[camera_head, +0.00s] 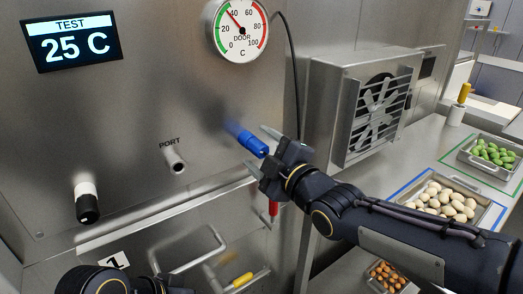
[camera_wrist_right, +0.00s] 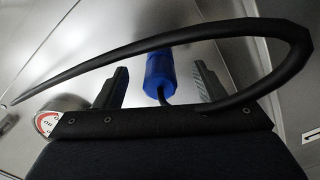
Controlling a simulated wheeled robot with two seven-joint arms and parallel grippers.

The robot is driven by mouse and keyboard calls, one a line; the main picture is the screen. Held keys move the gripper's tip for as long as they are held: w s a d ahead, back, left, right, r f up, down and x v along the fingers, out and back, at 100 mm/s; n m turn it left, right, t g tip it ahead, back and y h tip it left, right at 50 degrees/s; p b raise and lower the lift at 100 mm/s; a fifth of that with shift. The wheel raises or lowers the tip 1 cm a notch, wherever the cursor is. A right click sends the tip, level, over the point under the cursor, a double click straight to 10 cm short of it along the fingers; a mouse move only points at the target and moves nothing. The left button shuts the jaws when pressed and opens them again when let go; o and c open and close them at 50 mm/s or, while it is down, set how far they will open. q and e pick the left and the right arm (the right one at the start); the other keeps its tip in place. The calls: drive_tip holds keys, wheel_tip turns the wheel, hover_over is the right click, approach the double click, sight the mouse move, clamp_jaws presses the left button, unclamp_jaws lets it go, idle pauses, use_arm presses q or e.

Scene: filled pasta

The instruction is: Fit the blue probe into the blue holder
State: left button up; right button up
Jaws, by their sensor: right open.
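The blue probe (camera_head: 251,143) is a short blue cylinder in front of the steel door, with its far end towards the panel. In the right wrist view the blue probe (camera_wrist_right: 160,72) sits between the two fingers, with a black cable from its near end. My right gripper (camera_head: 258,150) is open around it, with a gap on each side. I cannot make out a separate blue holder; the far end is blurred against the steel. My left arm shows only as dark parts at the bottom left edge, with no fingertips visible.
A dial gauge (camera_head: 238,28) is on the panel, and a black cable (camera_head: 293,60) hangs from its side. A small port (camera_head: 175,160), a black-and-white knob (camera_head: 87,202) and a red part (camera_head: 273,208) are close by. A fan box (camera_head: 375,105) stands right. Food trays (camera_head: 444,226) line the counter.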

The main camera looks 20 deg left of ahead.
idle(0.4)
drive_tip(key=shift+b+v, duration=0.6)
drive_tip(key=shift+v, duration=0.6)
drive_tip(key=shift+b+v, duration=0.35)
drive_tip(key=shift+v, duration=2)
